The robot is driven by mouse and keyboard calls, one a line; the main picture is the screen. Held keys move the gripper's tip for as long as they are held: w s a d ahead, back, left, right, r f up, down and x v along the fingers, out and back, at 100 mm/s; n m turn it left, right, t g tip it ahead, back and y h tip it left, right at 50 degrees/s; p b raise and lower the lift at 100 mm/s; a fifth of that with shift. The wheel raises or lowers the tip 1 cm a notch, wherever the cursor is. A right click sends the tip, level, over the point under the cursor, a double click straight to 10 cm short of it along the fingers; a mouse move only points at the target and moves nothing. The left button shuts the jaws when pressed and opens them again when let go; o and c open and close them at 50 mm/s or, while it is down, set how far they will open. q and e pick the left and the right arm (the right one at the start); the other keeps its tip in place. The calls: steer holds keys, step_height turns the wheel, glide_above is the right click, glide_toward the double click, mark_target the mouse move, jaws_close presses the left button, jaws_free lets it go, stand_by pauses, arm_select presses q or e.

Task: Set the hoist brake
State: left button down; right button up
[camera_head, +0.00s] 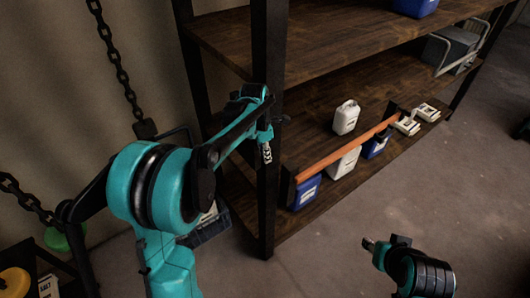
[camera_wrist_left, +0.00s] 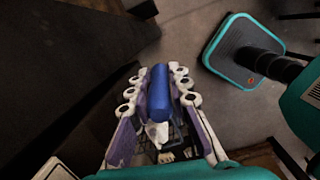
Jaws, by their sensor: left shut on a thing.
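My left gripper (camera_head: 267,153) is beside the dark upright post of the shelf in the head view. In the left wrist view its fingers (camera_wrist_left: 158,105) are closed on both sides of a blue cylindrical bar (camera_wrist_left: 159,92), which looks like a handle grip. What the bar is fixed to is hidden, and I cannot make it out in the head view. A black chain (camera_head: 115,55) hangs at the upper left, its lower end at a dark block (camera_head: 145,129). My right arm shows at the lower right; its tip (camera_head: 370,244) is too small to read.
A wooden shelf rack (camera_head: 225,40) with a black post (camera_head: 268,200) stands close by my left gripper. An orange rail (camera_head: 345,149) fronts white and blue jugs on its lower shelf. A yellow round thing (camera_head: 14,283) is at the lower left.

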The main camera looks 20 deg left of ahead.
stand_by(0.5)
arm_select(q)
steer(key=c, duration=1.7)
jaws_free()
steer(key=r, duration=0.8)
steer(key=s+a+r, duration=0.1)
steer(key=r, duration=0.2)
steer(key=shift+r, duration=0.4)
